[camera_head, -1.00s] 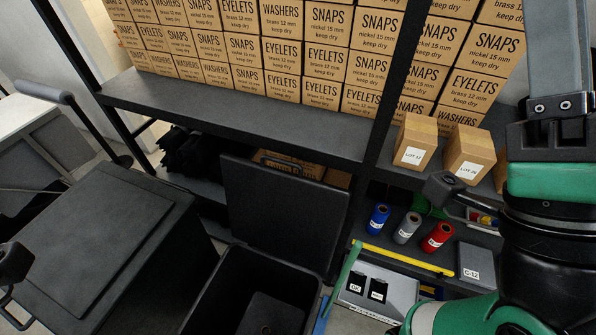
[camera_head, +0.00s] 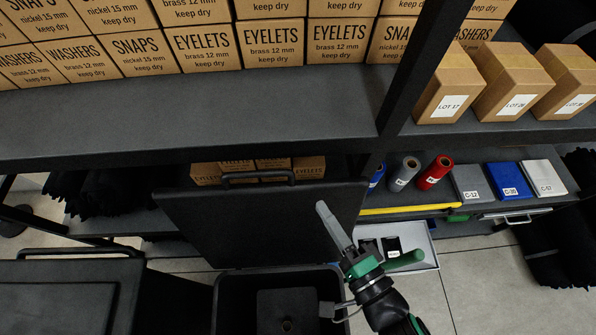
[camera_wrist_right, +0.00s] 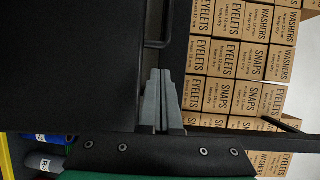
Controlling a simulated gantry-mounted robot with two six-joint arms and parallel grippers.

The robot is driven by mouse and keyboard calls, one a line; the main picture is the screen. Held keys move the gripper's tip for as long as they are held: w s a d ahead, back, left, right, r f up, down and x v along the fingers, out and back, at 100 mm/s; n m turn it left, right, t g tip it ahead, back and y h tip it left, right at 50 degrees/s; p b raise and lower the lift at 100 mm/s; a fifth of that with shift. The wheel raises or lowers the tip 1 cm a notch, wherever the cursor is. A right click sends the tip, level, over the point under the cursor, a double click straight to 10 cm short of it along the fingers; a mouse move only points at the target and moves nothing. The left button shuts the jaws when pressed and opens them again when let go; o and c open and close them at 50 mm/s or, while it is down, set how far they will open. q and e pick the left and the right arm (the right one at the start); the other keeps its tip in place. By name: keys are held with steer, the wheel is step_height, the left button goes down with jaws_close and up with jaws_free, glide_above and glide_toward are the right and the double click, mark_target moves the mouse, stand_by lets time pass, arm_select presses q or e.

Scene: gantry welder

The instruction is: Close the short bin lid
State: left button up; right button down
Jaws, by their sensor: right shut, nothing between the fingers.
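The open black bin (camera_head: 228,300) stands at the bottom centre of the head view. Its flat black lid (camera_head: 250,225) is raised up behind the opening, with a bar handle (camera_head: 258,177) along its top edge. My right gripper (camera_head: 322,207) is shut and empty, its fingers pointing up in front of the lid's right part. In the right wrist view the shut fingers (camera_wrist_right: 160,74) overlap the dark lid (camera_wrist_right: 75,65) near its handle (camera_wrist_right: 157,44). I cannot tell whether they touch it. My left gripper is not in view.
A closed black bin (camera_head: 60,295) stands at the left. A dark shelf (camera_head: 190,115) with cartons runs above and behind the lid. A grey tray (camera_head: 425,250) and coloured rolls (camera_head: 435,172) lie at the right. Floor (camera_head: 500,285) is bare at the lower right.

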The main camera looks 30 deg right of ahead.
mark_target(301, 182)
steer(key=w+p, duration=0.2)
steer(key=w, duration=0.7)
steer(key=shift+f, duration=0.2)
steer(key=shift+w+f, duration=0.15)
steer(key=shift+w, duration=0.35)
